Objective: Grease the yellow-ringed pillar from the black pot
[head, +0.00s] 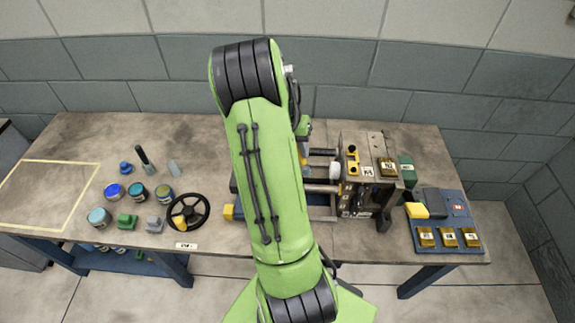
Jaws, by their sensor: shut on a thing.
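The opened mould stands on the bench, with its block (362,200) on the right and metal pillars (320,188) running left from it. I cannot make out a yellow ring; my green arm covers much of the pillars. Only an edge of my gripper (304,132) shows past the arm, above the pillars. Its fingers and what they hold are hidden. Several round pots stand at the left of the bench, among them a dark-sided one with a teal top (136,192) and a blue-topped one (113,191). I cannot tell which is the black pot.
A black handwheel (188,212) lies left of the mould, near the front edge. An upright dark tool (145,160) stands behind the pots. A blue panel (448,220) with brass blocks lies at the right. A yellow-outlined area (45,165) at far left is clear.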

